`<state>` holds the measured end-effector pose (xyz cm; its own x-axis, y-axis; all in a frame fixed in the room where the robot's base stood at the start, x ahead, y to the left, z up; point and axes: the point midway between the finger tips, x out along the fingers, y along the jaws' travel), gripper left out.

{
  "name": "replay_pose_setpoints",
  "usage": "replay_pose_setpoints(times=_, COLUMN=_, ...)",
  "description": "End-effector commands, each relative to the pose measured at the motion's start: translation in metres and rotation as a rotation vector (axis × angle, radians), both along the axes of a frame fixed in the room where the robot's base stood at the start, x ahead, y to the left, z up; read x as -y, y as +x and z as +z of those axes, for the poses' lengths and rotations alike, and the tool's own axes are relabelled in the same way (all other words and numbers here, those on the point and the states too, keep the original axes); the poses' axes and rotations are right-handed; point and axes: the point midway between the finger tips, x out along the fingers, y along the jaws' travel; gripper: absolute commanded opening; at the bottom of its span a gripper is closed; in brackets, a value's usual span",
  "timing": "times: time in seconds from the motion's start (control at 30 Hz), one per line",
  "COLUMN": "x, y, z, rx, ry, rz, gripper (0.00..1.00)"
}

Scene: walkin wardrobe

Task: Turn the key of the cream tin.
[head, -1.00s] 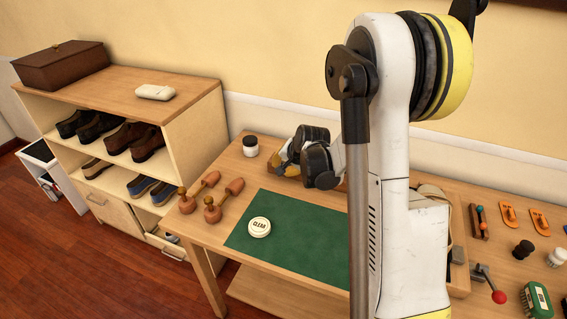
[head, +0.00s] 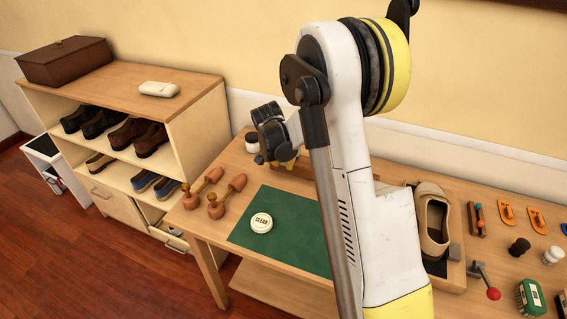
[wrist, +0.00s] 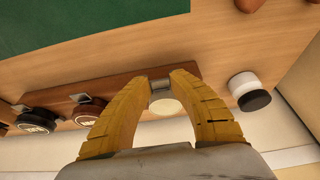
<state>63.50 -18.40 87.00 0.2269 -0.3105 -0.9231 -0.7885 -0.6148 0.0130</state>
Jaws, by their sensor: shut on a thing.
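The cream tin (wrist: 165,107) shows as a pale disc between my fingers in the wrist view, at the end of a reddish-brown wooden rack (wrist: 122,90). Its grey metal key (wrist: 158,85) sits between my yellow fingertips. My gripper (wrist: 160,80) is shut on this key. The fingers cover part of the key and the tin's sides, so the key's angle is hard to tell. In the head view my gripper (head: 283,163) is at the back of the bench, and my arm hides most of the rack; the cream tin cannot be made out there.
A dark red tin (wrist: 87,115) and a black tin (wrist: 38,122) with keys share the rack. A white jar with a black lid (wrist: 246,88) stands close to the right finger. A green mat (head: 300,230) bears a tin marked CLEAR (head: 261,222). Shoe trees (head: 217,207) lie left.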

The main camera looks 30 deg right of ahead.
Motion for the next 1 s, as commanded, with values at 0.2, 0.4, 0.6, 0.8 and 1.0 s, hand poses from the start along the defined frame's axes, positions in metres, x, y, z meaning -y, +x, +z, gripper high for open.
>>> replay_pose_setpoints(times=0.2, x=0.0, y=0.0, z=-0.001, rx=-0.003, ry=-0.001, rz=0.0, gripper=0.0)
replay_pose_setpoints(times=0.4, x=0.0, y=0.0, z=-0.001, rx=-0.002, ry=-0.001, rz=0.0, gripper=0.43)
replay_pose_setpoints(times=0.6, x=0.0, y=0.0, z=0.0, rx=-0.002, ry=-0.001, rz=0.0, gripper=0.49)
replay_pose_setpoints(times=0.8, x=-0.002, y=-0.001, z=0.004, rx=-0.002, ry=0.0, rz=0.001, gripper=0.49)
replay_pose_setpoints(times=1.0, x=-0.013, y=-0.01, z=0.036, rx=-0.002, ry=0.0, rz=0.002, gripper=0.49)
